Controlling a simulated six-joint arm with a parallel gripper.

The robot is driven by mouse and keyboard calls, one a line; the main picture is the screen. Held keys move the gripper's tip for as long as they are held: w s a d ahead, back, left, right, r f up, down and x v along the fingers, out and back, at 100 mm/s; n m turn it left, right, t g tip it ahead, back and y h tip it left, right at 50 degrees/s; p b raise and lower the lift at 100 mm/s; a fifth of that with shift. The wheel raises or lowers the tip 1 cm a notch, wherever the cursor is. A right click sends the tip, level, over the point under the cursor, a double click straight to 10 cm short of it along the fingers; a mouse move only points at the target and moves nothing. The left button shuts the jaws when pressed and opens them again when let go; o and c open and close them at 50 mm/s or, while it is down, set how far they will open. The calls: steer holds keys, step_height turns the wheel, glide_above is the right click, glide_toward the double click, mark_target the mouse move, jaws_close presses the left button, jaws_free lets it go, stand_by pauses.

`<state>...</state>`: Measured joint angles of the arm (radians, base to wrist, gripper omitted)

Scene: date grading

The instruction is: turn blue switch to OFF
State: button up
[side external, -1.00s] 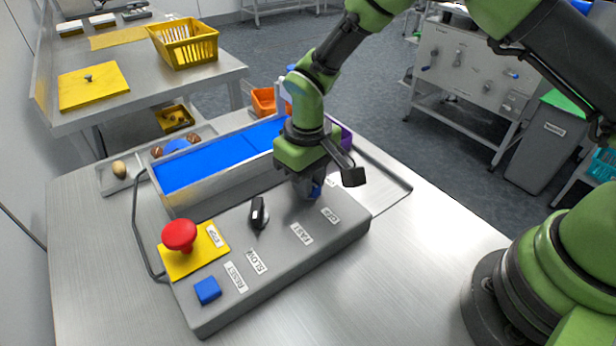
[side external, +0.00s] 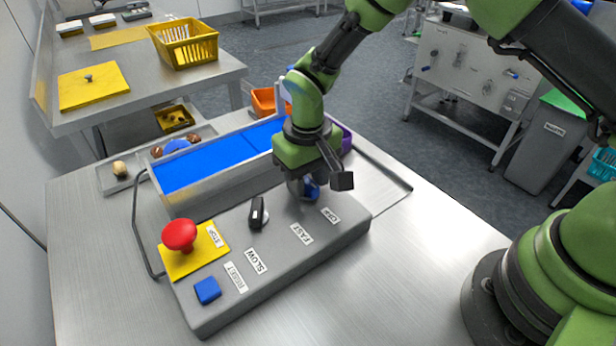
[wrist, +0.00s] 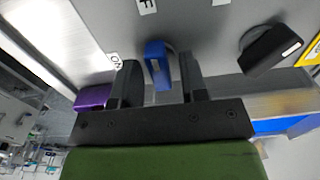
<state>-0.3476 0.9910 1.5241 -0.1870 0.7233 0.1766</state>
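The blue switch (side external: 312,191) is at the far right end of the grey control box (side external: 290,262), partly hidden by my gripper. In the wrist view the blue switch (wrist: 157,64) stands between the two dark fingers of my gripper (wrist: 158,78). The fingers are apart, with a narrow gap on the switch's right side; contact on its left is hard to tell. An ON label (wrist: 115,61) lies by the left finger. The OFF label (side external: 329,215) lies in front of the switch in the side view. Which label the switch points at is unclear.
A black switch (side external: 258,213) with SLOW and FAST labels is left of the blue one. A red stop button (side external: 179,235) on a yellow plate and a blue button (side external: 207,290) are farther left. A blue conveyor (side external: 215,160) runs behind the box.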

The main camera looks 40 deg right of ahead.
step_height(320, 180, up, 10)
steer(key=shift+f, duration=0.1)
stand_by(0.6)
step_height(320, 180, up, 9)
steer(key=m+t+y, duration=0.1)
steer(key=t, duration=0.1)
glide_above(308, 181)
steer(key=s+d, duration=0.3)
steer(key=d, duration=0.1)
steer(key=s+d+r+m+t, duration=0.1)
steer(key=s+d+r, duration=0.1)
steer(key=s, duration=0.3)
steer(key=s+d+r+m+t, duration=0.1)
steer(key=s+d+r+t, duration=0.1)
steer(key=s, duration=0.4)
steer(key=s+d+r+t+y, duration=0.1)
steer(key=s+r+t, duration=0.1)
steer(key=s, duration=0.4)
steer(key=shift+s+d+r+m, duration=0.1)
steer(key=shift+d+r+m, duration=0.3)
